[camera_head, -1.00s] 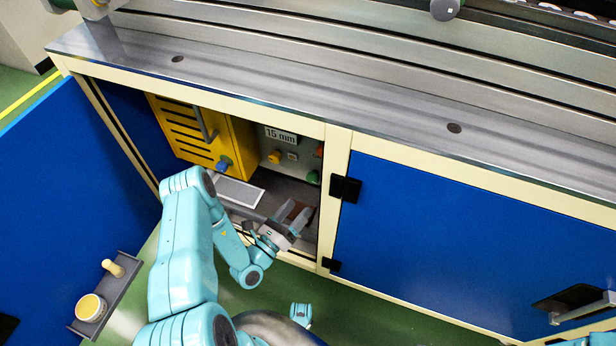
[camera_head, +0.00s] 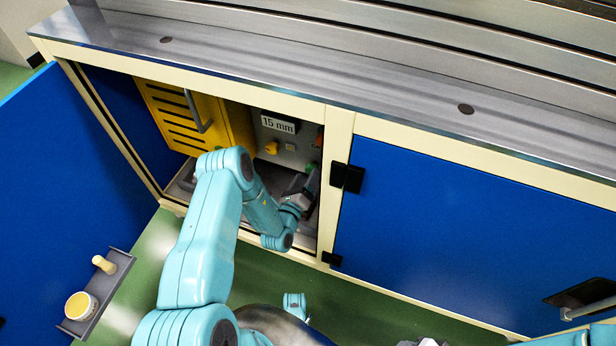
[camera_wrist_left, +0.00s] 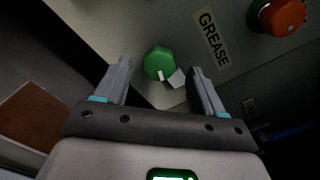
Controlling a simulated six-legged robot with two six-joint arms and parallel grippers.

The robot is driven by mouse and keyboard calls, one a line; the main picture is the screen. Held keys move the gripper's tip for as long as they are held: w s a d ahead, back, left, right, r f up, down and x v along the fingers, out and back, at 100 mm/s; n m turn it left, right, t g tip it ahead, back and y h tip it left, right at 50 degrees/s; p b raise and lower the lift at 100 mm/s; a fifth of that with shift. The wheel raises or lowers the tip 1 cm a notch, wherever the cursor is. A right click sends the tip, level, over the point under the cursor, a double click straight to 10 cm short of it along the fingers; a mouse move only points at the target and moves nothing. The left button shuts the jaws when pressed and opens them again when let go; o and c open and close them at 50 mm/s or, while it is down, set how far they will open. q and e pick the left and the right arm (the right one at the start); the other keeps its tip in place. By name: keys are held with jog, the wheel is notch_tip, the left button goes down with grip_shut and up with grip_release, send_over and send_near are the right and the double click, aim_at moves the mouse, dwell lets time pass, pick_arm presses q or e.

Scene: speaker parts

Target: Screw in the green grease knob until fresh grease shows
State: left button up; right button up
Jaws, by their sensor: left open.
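The green grease knob (camera_wrist_left: 159,64) sits on a grey panel beside a "GREASE" label (camera_wrist_left: 212,38) in the left wrist view. It has a white mark, and a small pale piece (camera_wrist_left: 177,78) lies at its lower right. My left gripper (camera_wrist_left: 160,74) is open, with its fingers to either side of the knob and apart from it. In the head view my left gripper (camera_head: 306,184) reaches into the open cabinet, just below the partly hidden green knob (camera_head: 311,167). Only a sliver of grey, possibly my right gripper (camera_head: 426,342), shows at the bottom edge.
An orange-red knob (camera_wrist_left: 282,17) is near the label. A yellow knob (camera_head: 271,148) and a "15 mm" sign (camera_head: 278,124) are on the panel. A yellow slotted box (camera_head: 190,112) stands left. The cabinet frame post (camera_head: 335,190) is close on the right.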

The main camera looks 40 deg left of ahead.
pick_arm(q)
jog(key=shift+x, duration=1.15)
jog(key=shift+c, duration=0.3)
jog(key=c, duration=1)
jog(key=m+p, duration=0.1)
jog(key=m, duration=0.3)
jog(key=shift+r+m, duration=0.1)
jog(key=shift+m, duration=0.2)
jog(key=shift+d+m+p, duration=0.1)
jog(key=shift+m+p, duration=0.6)
jog(key=shift+m, duration=1.4)
